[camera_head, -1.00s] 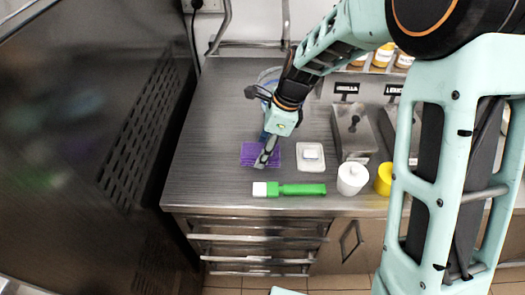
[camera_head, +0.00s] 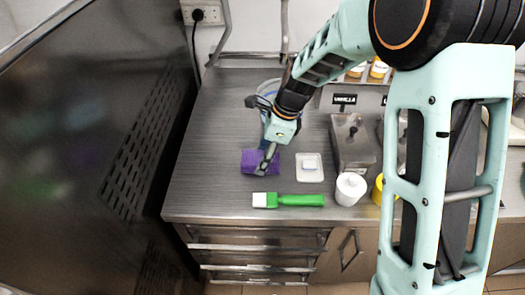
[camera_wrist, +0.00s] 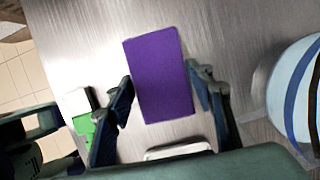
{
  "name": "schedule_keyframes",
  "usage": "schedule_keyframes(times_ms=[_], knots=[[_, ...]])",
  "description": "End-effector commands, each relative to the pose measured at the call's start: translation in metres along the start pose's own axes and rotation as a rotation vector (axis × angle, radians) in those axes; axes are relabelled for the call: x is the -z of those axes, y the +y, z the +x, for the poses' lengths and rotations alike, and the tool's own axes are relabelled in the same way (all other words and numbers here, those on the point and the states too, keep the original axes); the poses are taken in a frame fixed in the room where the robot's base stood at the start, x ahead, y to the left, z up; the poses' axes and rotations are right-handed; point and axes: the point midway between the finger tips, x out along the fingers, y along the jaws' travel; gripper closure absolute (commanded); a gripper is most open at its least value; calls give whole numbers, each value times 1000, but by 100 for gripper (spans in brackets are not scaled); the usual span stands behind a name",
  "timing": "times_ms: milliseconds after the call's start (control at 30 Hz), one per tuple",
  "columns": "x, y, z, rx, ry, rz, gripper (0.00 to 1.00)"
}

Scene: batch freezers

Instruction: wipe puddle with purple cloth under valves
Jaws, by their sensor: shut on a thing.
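The purple cloth (camera_head: 250,162) is at the counter's left front part, partly hidden by my gripper (camera_head: 265,167), which points down onto it. In the wrist view the cloth (camera_wrist: 160,75) is a plain purple rectangle. My gripper's fingers (camera_wrist: 160,80) stand on either side of it, shut on it. Whether the cloth is clear of the counter I cannot tell. No puddle and no valves can be made out in these views.
On the metal counter (camera_head: 210,130) lie a white dish (camera_head: 310,175) with a small block, and a green brush (camera_head: 298,200). A white tub (camera_head: 350,189) and a yellow one (camera_head: 377,190) stand right. A dark machine (camera_head: 80,130) fills the left.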

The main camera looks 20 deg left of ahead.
Motion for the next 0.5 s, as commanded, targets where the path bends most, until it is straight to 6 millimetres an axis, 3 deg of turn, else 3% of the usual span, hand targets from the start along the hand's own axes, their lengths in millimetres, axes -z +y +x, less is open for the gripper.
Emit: schedule_keyframes(times_ms=[500], knots=[[0,31,0,-1,0,-1,71]])
